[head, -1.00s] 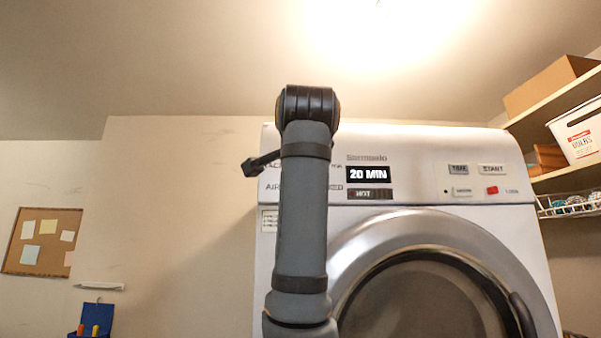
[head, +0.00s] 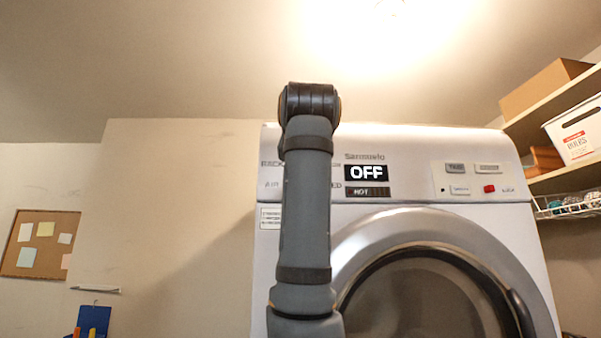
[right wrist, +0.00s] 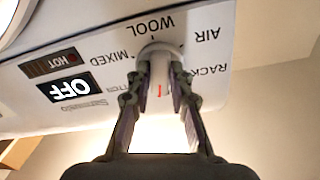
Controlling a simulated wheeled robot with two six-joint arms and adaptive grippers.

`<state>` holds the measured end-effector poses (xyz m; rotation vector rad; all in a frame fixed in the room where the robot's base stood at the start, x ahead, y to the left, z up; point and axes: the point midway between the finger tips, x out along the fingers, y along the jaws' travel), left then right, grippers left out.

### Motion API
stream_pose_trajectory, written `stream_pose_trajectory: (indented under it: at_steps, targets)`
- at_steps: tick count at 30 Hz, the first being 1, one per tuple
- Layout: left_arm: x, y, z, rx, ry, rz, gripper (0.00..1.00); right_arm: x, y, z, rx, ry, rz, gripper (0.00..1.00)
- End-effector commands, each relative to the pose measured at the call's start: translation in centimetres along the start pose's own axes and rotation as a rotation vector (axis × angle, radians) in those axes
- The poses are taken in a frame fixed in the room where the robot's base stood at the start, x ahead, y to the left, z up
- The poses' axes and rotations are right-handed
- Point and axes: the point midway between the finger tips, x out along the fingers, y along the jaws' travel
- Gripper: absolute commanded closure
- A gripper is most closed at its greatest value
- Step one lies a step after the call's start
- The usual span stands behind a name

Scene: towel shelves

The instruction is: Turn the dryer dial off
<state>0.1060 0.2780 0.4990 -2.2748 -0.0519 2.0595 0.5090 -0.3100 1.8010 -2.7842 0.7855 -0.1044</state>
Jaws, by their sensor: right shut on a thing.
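The white dryer (head: 440,150) stands in front of me in the head view. Its display (head: 366,172) reads OFF, and the label below it reads HOT. In the right wrist view the panel is upside down, and the display (right wrist: 70,91) also reads OFF. The white dial (right wrist: 158,54) is at the panel's edge among the words WOOL, MIXED, AIR and RACK. My right gripper (right wrist: 160,78) is shut on the dial, a finger on each side. In the head view my arm hides the dial and the gripper. My left gripper is out of view.
Shelves on the right hold a cardboard box (head: 548,88) and a white bin (head: 577,133). A wire basket (head: 568,207) hangs below. A cork board (head: 40,244) is on the left wall.

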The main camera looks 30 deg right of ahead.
Motion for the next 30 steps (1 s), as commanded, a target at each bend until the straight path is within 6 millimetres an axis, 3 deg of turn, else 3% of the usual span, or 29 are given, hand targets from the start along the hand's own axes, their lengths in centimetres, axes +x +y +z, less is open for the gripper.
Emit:
stream_pose_trajectory:
  at_steps: [12,30]
  targets:
    - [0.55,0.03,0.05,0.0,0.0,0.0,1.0,0.13,0.12,0.41,-0.217,-0.011,0.001,1.0]
    - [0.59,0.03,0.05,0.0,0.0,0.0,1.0,0.12,0.13,0.35,-0.26,-0.011,0.001,1.0]
